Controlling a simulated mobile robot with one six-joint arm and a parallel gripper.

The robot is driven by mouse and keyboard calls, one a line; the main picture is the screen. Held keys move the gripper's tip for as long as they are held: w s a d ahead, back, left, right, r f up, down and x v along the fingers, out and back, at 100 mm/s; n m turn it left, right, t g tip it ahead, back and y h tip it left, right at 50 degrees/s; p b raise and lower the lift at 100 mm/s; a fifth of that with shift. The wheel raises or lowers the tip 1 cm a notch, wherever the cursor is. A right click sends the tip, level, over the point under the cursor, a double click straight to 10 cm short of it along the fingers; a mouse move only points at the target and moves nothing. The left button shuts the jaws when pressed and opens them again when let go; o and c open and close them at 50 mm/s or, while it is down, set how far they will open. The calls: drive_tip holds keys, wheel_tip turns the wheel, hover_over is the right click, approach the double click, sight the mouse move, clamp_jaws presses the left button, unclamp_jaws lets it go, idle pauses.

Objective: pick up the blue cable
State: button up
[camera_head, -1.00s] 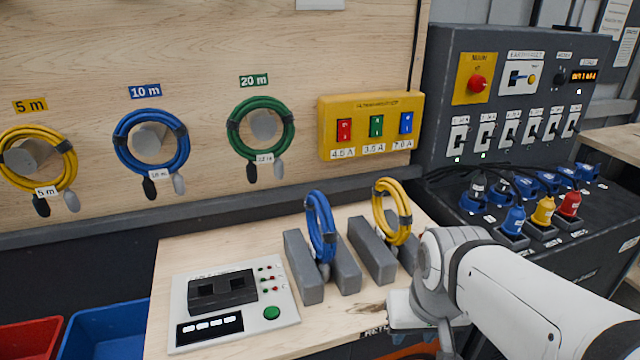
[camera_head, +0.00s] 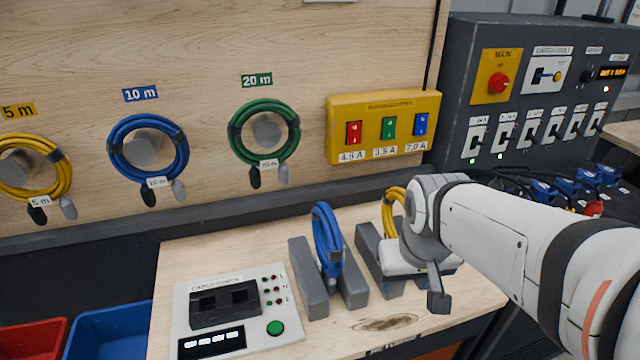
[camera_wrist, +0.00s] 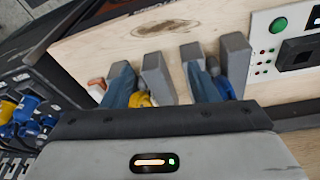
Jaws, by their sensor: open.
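One coiled blue cable (camera_head: 327,240) stands upright between grey blocks on the wooden bench. Another blue cable (camera_head: 149,147) hangs coiled on a wall peg under the "10 m" label. My gripper (camera_head: 432,285) is beside the benchtop coils, to the right of the blue one, partly in front of the yellow cable (camera_head: 393,212). In the wrist view my gripper (camera_wrist: 158,70) has its two fingers apart with no cable clearly held between them. The yellow coil (camera_wrist: 141,98) and the blue coil (camera_wrist: 226,88) show only partly there, behind the fingers and gripper body.
Grey blocks (camera_head: 308,278) flank the benchtop coils. A cable checker (camera_head: 265,345) lies at the left of the bench. Yellow (camera_head: 35,165) and green (camera_head: 264,130) coils hang on the wall. A dark control panel (camera_head: 460,100) stands right. Blue (camera_head: 110,335) and red bins are lower left.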

sight(326, 220)
drive_tip(key=w+a+r+n, duration=0.1)
drive_tip(key=w+a, duration=0.3)
drive_tip(key=w+a+r+n+t, duration=0.1)
drive_tip(key=w+a+r, duration=0.1)
drive_tip(key=w+a, duration=0.3)
drive_tip(key=w+a+r+n+t, duration=0.1)
drive_tip(key=w+a+r, duration=0.1)
drive_tip(key=w+a, duration=0.2)
drive_tip(key=shift+w+a+r, duration=0.2)
drive_tip(key=shift+w+a, duration=0.1)
drive_tip(key=shift+w, duration=0.05)
drive_tip(key=p+x, duration=0.1)
drive_tip(key=x, duration=0.6)
drive_tip(key=shift+w+d+f+p, duration=0.1)
drive_tip(key=shift+d+f+p, duration=0.1)
drive_tip(key=shift+p, duration=0.1)
drive_tip(key=shift+c, duration=0.5)
clamp_jaws()
drive_tip(key=shift+r, duration=0.15)
